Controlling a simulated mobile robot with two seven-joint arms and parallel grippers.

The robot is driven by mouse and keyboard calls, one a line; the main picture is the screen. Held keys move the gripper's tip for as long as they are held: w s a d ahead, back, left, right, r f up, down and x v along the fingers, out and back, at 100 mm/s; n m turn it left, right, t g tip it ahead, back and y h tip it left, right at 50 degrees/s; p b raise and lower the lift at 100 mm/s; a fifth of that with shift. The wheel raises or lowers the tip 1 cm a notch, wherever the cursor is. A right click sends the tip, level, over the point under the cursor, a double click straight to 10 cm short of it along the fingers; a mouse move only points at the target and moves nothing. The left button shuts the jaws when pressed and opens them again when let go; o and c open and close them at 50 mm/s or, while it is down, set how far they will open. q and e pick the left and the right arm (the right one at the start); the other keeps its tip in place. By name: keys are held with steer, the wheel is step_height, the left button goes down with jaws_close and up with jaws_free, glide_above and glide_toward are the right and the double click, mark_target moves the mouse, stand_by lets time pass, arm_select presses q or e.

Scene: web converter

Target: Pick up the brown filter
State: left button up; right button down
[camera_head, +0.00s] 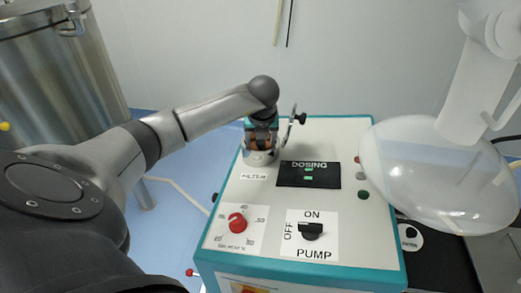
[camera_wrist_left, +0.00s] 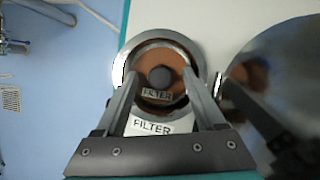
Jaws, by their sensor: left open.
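The brown filter (camera_wrist_left: 182,85) sits inside a round metal holder (camera_wrist_left: 122,66) on the machine top, in the middle of the left wrist view. It has a dark round knob (camera_wrist_left: 161,77) in its centre and a "FILTER" label. In the head view the filter is largely hidden by my left gripper (camera_head: 262,146). My left gripper (camera_wrist_left: 160,88) is open, its two fingers reaching down over the filter, one at each side. I cannot tell whether the fingers touch it. My right gripper is not in view.
A shiny metal lid (camera_wrist_left: 275,80) stands open close to the right of the holder. The machine panel (camera_head: 250,212) has a red dial (camera_head: 237,222), a pump switch (camera_head: 310,231) and a dosing display (camera_head: 309,175). A translucent vessel (camera_head: 430,170) hangs at the right. A steel tank (camera_head: 60,85) stands at left.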

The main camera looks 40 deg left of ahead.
arm_select(q)
steer(key=shift+c, duration=0.3)
jaws_close()
steer(key=shift+r, duration=0.15)
stand_by(0.3)
